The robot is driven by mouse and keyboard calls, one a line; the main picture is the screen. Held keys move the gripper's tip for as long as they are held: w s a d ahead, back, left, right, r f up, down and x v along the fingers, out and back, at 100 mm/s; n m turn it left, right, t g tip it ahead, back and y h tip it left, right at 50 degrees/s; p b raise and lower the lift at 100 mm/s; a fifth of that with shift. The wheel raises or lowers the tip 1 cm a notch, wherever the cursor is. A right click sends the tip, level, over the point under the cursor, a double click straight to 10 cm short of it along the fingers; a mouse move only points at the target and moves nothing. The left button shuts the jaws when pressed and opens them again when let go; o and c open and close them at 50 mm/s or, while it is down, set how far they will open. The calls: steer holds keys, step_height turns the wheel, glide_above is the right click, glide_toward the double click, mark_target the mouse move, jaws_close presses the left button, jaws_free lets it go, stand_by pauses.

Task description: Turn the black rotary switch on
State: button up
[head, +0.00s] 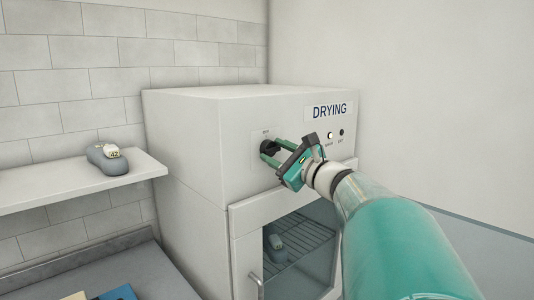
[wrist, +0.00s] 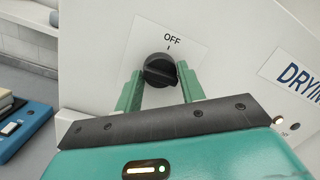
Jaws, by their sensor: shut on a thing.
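The black rotary switch (head: 268,147) is on the upper front panel of the white drying cabinet (head: 220,140). In the wrist view the switch (wrist: 160,70) sits below a label reading OFF with a small tick mark. Its raised grip lies across, tilted down to the right. My gripper (head: 274,152) is at the switch, and its two green fingers are on either side of the knob. It is shut on the knob, as the wrist view also shows my gripper (wrist: 160,76). The fingers partly hide the switch in the head view.
A DRYING sign (head: 330,110), a lit lamp (head: 331,135) and a dark one (head: 341,132) are right of the switch. A shelf (head: 75,190) on the left holds a grey item.

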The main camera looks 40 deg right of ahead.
steer(key=shift+f+m, duration=0.2)
steer(key=shift+m, duration=0.2)
steer(key=o, duration=1)
steer(key=shift+r, duration=0.1)
steer(key=shift+c, duration=0.2)
steer(key=s+f, duration=0.2)
steer(key=s, duration=1.1)
steer(key=shift+s+d, duration=0.15)
steer(key=shift+s, duration=0.2)
